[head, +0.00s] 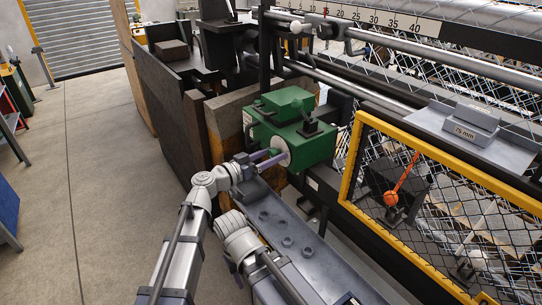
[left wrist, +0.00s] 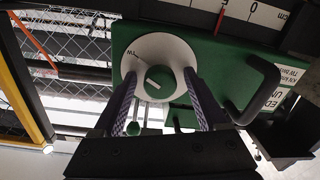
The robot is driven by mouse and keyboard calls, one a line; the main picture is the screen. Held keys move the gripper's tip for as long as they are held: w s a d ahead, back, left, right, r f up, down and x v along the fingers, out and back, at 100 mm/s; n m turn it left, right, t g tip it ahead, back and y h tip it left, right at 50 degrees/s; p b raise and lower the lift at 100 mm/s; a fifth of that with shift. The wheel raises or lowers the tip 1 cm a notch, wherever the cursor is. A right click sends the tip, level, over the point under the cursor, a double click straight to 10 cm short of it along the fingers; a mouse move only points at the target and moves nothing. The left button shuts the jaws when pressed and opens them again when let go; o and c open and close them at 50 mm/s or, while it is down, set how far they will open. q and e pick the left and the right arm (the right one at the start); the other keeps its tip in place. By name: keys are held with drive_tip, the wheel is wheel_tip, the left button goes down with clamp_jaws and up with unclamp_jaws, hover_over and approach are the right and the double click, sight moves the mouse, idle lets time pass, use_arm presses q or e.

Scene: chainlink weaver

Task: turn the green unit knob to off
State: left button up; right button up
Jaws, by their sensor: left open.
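The green unit (head: 300,135) is a box on the machine's near side, left of the yellow-framed mesh guard. In the left wrist view its green face (left wrist: 216,45) carries a white dial (left wrist: 143,54) with a round green knob (left wrist: 157,76) bearing a white mark. Small lettering on the dial is too small to read. My left gripper (head: 268,160) is at the unit's front. In the left wrist view its two purple fingers (left wrist: 160,78) are open, one on each side of the knob; contact cannot be told. My right gripper is not in view.
A black handle (left wrist: 262,90) stands beside the dial on the unit's face. The yellow-framed mesh guard (head: 440,160) with an orange-handled lever (head: 400,182) lies to the right. A grey bolted beam (head: 285,235) runs below the unit. Open floor (head: 105,150) is at the left.

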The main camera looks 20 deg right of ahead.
use_arm(q)
clamp_jaws()
idle(0.4)
drive_tip(key=shift+n, duration=0.3)
drive_tip(key=n, duration=0.5)
drive_tip(key=shift+n+p, duration=0.3)
drive_tip(key=n, duration=1.1)
drive_tip(key=shift+g, duration=0.4)
drive_tip(key=n, duration=0.5)
drive_tip(key=shift+s+n, duration=0.1)
drive_tip(key=shift+n, duration=0.3)
